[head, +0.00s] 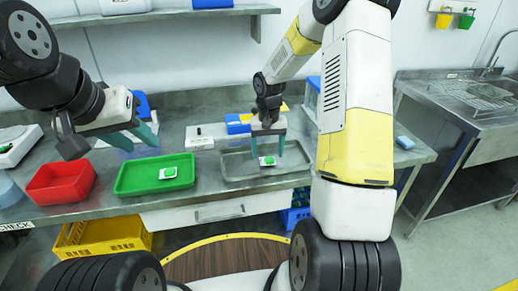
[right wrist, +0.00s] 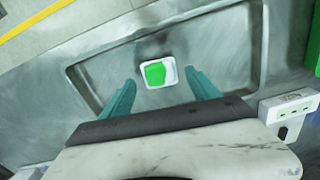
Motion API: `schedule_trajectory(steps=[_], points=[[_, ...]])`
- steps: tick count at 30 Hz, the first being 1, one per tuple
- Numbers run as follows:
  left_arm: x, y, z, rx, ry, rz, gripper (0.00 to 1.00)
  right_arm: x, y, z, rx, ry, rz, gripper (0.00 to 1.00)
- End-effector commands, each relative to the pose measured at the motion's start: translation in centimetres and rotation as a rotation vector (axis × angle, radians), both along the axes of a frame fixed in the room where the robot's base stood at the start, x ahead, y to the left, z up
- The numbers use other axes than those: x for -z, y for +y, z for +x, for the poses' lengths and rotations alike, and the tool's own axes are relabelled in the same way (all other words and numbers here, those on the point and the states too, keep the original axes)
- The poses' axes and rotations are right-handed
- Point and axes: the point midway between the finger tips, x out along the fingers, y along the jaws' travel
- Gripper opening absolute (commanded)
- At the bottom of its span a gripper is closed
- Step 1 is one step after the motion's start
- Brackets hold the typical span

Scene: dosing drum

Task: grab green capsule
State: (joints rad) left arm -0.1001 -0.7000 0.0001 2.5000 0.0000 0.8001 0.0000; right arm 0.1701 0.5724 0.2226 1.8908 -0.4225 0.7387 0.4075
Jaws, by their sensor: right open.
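A green capsule in a white square cup (head: 267,161) lies on the grey metal tray (head: 236,180). In the right wrist view the capsule (right wrist: 156,73) sits just beyond and between the fingertips of my right gripper. My right gripper (head: 267,152) is open above the tray, its teal fingers on either side of the capsule, with no visible contact. A second white and green capsule (head: 168,173) lies in the green tray (head: 128,185). My left gripper (head: 136,138) hangs above the counter behind the green tray; its teal fingers look apart and hold nothing visible.
A red bin (head: 61,181) stands left of the green tray. A white device (head: 200,138) and blue bins (head: 238,123) stand behind the trays. A yellow crate (head: 101,236) is below the counter's front edge. A sink (head: 485,103) is at the right.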

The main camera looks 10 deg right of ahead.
Motion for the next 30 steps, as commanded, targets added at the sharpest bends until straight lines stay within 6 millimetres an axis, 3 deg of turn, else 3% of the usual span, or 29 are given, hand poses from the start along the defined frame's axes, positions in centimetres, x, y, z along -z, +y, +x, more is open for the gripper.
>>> schedule_trajectory(steps=[4, 13, 22, 30], points=[[0.0, 0.0, 0.0, 0.000, 0.000, 0.000, 0.36, 1.8, 0.0, -0.1, -0.001, 0.002, 0.000, 0.71], [0.0, 0.0, 0.0, 0.000, 0.000, 0.000, 0.36, 2.2, 0.0, 0.0, 0.000, -0.001, 0.000, 0.69], [0.0, 0.0, 0.0, 0.000, 0.000, 0.000, 0.36, 2.2, 0.0, 0.0, 0.000, -0.001, 0.000, 0.10], [0.0, 0.0, 0.0, 0.000, 0.000, 0.000, 0.36, 2.1, 0.0, 0.0, 0.000, -0.001, 0.000, 0.07]])
